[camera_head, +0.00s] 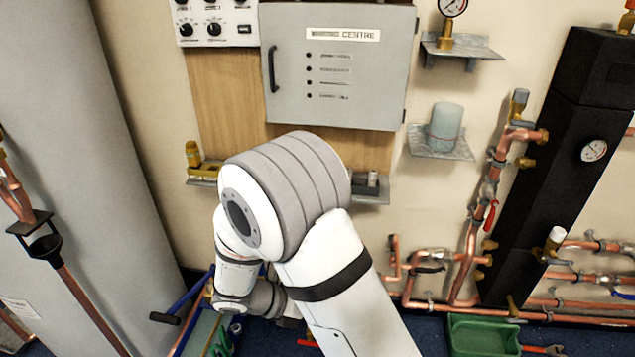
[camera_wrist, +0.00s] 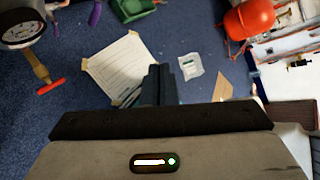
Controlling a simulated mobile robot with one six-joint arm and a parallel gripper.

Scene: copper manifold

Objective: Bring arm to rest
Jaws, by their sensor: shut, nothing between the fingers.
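My white and grey arm (camera_head: 335,270) fills the middle of the head view, bent at a large grey joint, with its wrist end low at left of centre. My gripper shows in the wrist view (camera_wrist: 159,82) as two dark fingers together, with nothing between them. It points over the blue floor, where a sheet of paper (camera_wrist: 115,68) lies to its left and a small white packet (camera_wrist: 191,66) to its right. In the head view the fingers cannot be made out clearly.
A grey cabinet (camera_head: 390,70) hangs behind the arm. Copper pipes (camera_head: 470,255) and a black column (camera_head: 545,150) stand at right. A green tray (camera_head: 480,335) lies on the floor. A red rounded object (camera_wrist: 250,19) is at upper right in the wrist view.

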